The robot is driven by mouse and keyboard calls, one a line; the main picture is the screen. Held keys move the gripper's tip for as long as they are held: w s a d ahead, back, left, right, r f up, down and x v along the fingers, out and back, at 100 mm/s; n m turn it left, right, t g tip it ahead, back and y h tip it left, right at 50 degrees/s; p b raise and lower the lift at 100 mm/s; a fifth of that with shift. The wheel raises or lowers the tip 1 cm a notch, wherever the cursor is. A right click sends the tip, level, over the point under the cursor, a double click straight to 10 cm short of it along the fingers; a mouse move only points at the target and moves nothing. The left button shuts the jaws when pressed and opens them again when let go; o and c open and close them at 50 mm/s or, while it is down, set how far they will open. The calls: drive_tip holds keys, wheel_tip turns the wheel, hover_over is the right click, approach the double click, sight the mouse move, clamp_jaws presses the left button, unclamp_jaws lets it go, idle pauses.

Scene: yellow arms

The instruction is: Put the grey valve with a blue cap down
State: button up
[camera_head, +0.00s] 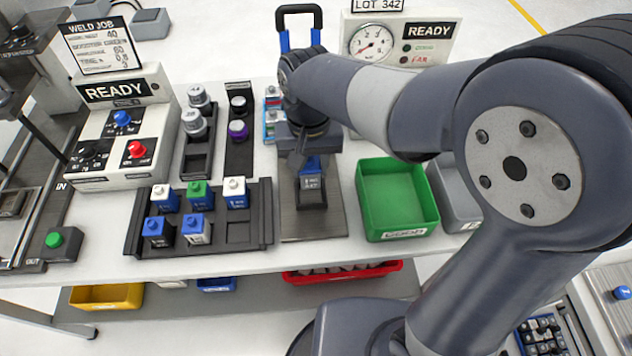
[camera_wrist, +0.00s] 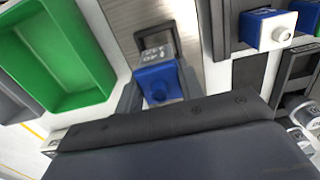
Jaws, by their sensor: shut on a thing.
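My gripper (camera_head: 312,172) is shut on the grey valve with a blue cap, above a metal plate (camera_head: 330,222) in the middle of the bench. In the head view the valve's dark grey labelled face (camera_head: 312,190) shows below the gripper, with blue above it. In the wrist view its blue cap (camera_wrist: 160,90) faces the camera, and the grey label lies just beyond. A dark frame (camera_wrist: 157,40) shows around the label side. The gripper hides part of the valve. I cannot tell whether its underside touches the plate.
Left of the plate is a dark rack (camera_head: 262,222) with several capped blocks and an empty front-right slot (camera_head: 240,234). A green bin (camera_head: 398,200) stands close on the right. A READY control box (camera_head: 125,135) and a gauge box (camera_head: 432,42) stand further off.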

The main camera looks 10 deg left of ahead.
sight(310, 182)
drive_tip(key=shift+f, duration=2.8)
drive_tip(key=shift+f, duration=0.2)
drive_tip(key=o, duration=1)
wheel_tip(310, 182, up, 12)
drive_tip(key=shift+r, duration=0.25)
